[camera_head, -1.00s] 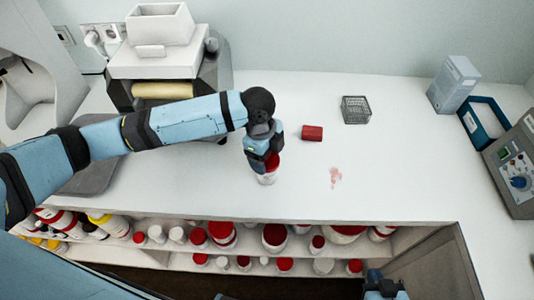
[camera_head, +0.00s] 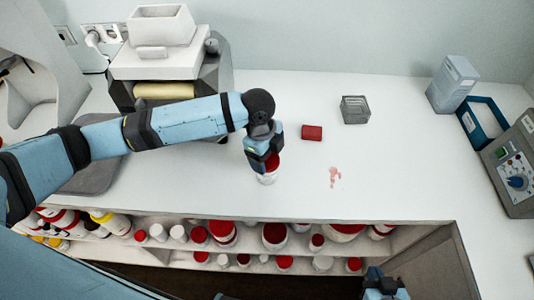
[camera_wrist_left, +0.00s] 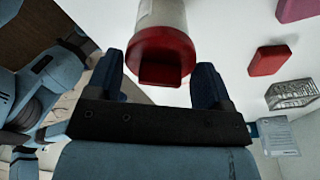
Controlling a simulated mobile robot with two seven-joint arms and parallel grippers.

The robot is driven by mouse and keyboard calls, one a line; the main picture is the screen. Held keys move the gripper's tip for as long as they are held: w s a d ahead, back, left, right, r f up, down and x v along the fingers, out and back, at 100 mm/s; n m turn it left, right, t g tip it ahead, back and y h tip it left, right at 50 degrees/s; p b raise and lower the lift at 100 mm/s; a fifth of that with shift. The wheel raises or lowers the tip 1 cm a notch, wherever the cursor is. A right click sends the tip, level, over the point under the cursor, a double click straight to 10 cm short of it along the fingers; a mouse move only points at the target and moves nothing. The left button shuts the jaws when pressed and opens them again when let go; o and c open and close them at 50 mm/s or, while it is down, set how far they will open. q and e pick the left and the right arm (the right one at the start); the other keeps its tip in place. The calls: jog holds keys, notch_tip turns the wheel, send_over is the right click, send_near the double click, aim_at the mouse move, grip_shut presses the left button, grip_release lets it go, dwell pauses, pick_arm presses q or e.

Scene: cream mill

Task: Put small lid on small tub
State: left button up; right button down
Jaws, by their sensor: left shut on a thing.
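The small tub (camera_head: 267,178), white and upright, stands on the counter below my left gripper (camera_head: 265,166). The small red lid (camera_head: 272,162) is at the tub's top, between the fingers. In the left wrist view the left gripper (camera_wrist_left: 161,68) has a finger on each side of the red lid (camera_wrist_left: 160,50), shut on it. The tub's pale wall (camera_wrist_left: 162,12) continues straight from the lid, with no clear gap visible. The fingers partly hide the lid in the head view. My right gripper (camera_head: 385,290) is at the bottom edge, partly cut off; its fingers are unclear.
A roller machine (camera_head: 165,70) stands at back left. Several red-lidded tubs fill the shelf (camera_head: 250,255) below.

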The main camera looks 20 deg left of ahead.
pick_arm(q)
jog(key=shift+f+p, duration=0.55)
jog(key=shift+p, duration=0.6)
dwell(1.3)
jog(key=o, duration=0.9)
jog(key=shift+r, duration=0.15)
jog(key=shift+r+p, duration=0.8)
jog(key=shift+p, duration=0.2)
notch_tip(320, 180, up, 3)
jog(key=p, duration=0.3)
jog(key=shift+f, duration=0.15)
jog(key=shift+c, duration=0.5)
